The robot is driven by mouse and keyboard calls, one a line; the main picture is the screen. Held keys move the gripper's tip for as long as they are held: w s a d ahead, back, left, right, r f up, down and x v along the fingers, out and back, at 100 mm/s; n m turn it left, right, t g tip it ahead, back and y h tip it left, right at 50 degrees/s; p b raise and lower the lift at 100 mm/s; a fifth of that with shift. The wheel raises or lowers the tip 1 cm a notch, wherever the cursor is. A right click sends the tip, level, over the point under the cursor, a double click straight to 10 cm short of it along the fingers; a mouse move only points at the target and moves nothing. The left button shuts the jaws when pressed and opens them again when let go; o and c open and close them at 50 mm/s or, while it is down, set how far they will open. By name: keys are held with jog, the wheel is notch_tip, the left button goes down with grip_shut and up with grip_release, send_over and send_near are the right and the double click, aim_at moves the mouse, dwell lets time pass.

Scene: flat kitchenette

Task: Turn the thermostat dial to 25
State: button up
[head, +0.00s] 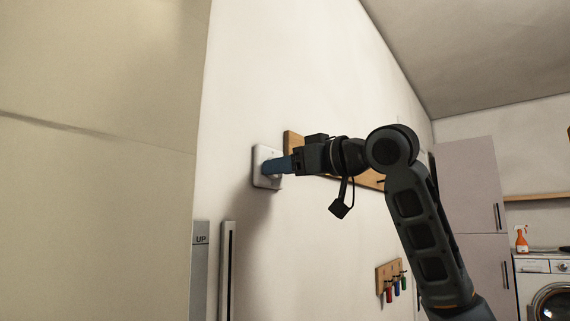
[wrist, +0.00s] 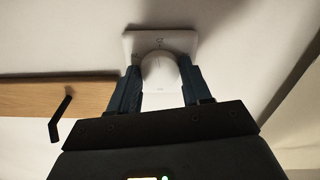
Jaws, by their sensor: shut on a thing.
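The thermostat (head: 260,180) is a white square plate on the white wall, left of centre in the head view. It also shows at the top middle of the wrist view (wrist: 133,45). Its round white dial (wrist: 160,74) stands out from the plate. My gripper (head: 272,166) reaches the thermostat from the right. In the wrist view its two blue fingers (wrist: 161,88) are shut on the dial, one on each side. Small marks show on the plate, too small to read. The dial's setting cannot be read.
A wooden rail (wrist: 60,98) with a dark hook (wrist: 60,118) is on the wall beside the thermostat. A small key rack (head: 388,276) hangs lower right. A grey panel marked UP (head: 201,265) stands below left. A washing machine (head: 546,290) is at the far right.

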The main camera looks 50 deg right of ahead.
jog(key=shift+m, duration=0.8)
jog(key=o, duration=1.1)
jog(key=shift+c, duration=0.2)
jog(key=s+b, duration=0.1)
jog(key=s, duration=0.6)
jog(key=shift+s+d, duration=0.15)
jog(key=shift+s, duration=0.25)
